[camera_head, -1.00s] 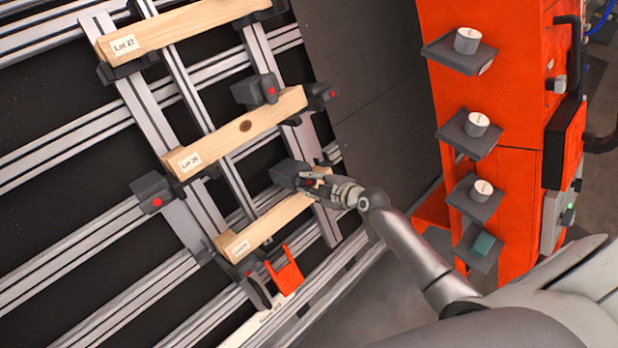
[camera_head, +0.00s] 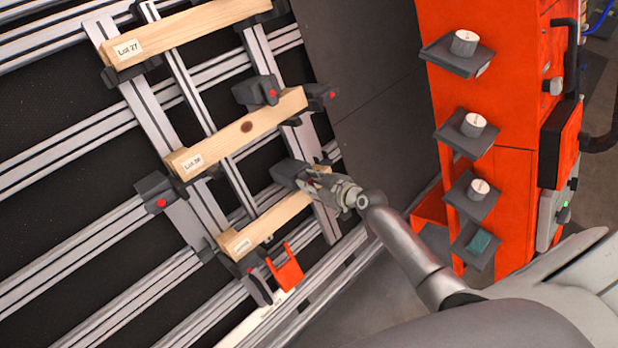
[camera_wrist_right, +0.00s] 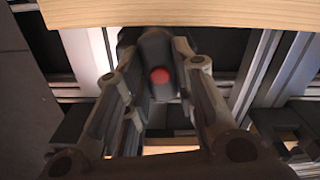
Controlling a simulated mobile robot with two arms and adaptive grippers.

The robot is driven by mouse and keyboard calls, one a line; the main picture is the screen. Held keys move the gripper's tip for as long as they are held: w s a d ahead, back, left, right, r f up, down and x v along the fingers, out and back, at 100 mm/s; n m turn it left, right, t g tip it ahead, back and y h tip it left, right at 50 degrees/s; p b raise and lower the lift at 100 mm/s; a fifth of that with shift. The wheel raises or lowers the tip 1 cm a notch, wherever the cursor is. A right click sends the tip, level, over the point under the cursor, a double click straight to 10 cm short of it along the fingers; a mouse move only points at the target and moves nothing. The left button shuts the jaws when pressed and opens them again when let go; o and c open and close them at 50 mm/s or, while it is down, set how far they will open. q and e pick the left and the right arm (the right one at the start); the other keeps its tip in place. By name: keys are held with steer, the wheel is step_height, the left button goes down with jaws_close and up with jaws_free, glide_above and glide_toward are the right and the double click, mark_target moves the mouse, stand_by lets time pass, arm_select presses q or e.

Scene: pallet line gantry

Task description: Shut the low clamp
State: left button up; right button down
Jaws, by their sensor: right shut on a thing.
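The lowest wooden board (camera_head: 272,221) lies on the slanted metal rack. A dark clamp (camera_head: 287,170) with a red button stands at its upper right end. My right gripper (camera_head: 312,180) is at this clamp. In the right wrist view its fingers (camera_wrist_right: 157,62) straddle the dark clamp body (camera_wrist_right: 158,48), with the red button (camera_wrist_right: 160,76) facing the camera, and are shut on it. The fingers partly hide the clamp in the head view. My left gripper is out of view.
An orange-red bracket (camera_head: 287,268) hangs below the lowest board. Two more boards, Lot 28 (camera_head: 240,130) and Lot 27 (camera_head: 190,31), lie higher. An orange cabinet (camera_head: 505,115) with small dark shelves stands to the right. Grey floor shows between rack and cabinet.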

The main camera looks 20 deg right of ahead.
steer(key=shift+m, duration=0.9)
steer(key=shift+m+p, duration=0.3)
steer(key=shift+m, duration=0.3)
steer(key=c, duration=1.3)
jaws_free()
